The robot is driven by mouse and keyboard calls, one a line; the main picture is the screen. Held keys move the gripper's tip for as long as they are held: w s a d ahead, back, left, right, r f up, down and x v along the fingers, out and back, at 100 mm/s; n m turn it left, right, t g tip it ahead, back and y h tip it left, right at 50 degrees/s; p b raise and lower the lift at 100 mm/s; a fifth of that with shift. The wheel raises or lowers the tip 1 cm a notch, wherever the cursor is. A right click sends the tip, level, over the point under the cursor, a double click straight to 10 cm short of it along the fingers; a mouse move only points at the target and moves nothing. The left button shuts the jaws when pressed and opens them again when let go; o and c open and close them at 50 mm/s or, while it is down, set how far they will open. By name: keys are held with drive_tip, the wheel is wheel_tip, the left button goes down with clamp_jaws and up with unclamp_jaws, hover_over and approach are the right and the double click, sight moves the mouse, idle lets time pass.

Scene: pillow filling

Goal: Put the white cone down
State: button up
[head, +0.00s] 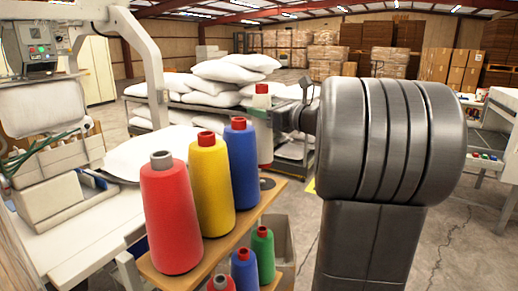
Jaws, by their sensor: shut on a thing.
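The white cone (265,140) with a red tip stands upright in the head view, just right of and behind the blue cone (241,165). My gripper (272,114) reaches in from the right and is shut on the white cone's upper part. My large grey arm link hides part of the gripper's right side. A dark round disc (267,184) shows on the wooden shelf (262,208) below the white cone. I cannot tell whether the cone's bottom touches anything.
A red cone (171,220) and a yellow cone (211,190) stand in line with the blue one on the shelf. Several smaller cones (244,268) stand on a lower level. A white work table (75,235) is at left; pillows (215,88) lie on a rack behind.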

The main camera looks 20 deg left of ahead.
sight(269, 133)
drive_tip(key=shift+f, duration=3.1)
drive_tip(key=shift+f, duration=0.15)
drive_tip(key=o, duration=1.4)
drive_tip(key=shift+r, duration=0.2)
drive_tip(key=b+v, duration=0.2)
drive_tip(key=v, duration=1)
